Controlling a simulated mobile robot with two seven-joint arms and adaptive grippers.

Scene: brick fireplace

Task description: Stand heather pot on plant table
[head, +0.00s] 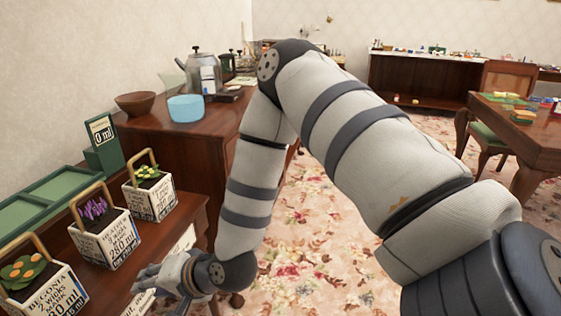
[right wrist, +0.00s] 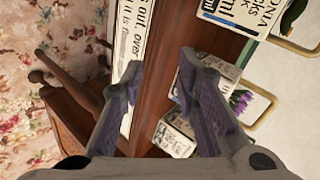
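The heather pot (head: 107,240), a white printed box with purple flowers and a wooden hoop handle, stands upright on a brown wooden table (head: 188,215) at lower left. In the right wrist view its purple flowers (right wrist: 240,100) show at right, and a finger partly covers its printed side. My right gripper (head: 147,281) is low at the table's front edge, to the right of the pot and apart from it. In the right wrist view my right gripper (right wrist: 160,78) is open, with only table wood between its fingertips. My left gripper is not in view.
A pot with orange flowers (head: 48,288) and one with yellow flowers (head: 150,195) flank the heather pot. A green tray (head: 62,187) and a green stand reading 0 ml (head: 101,145) are behind. A cabinet (head: 180,140) holds bowls. A printed sign (right wrist: 135,50) lines the table edge.

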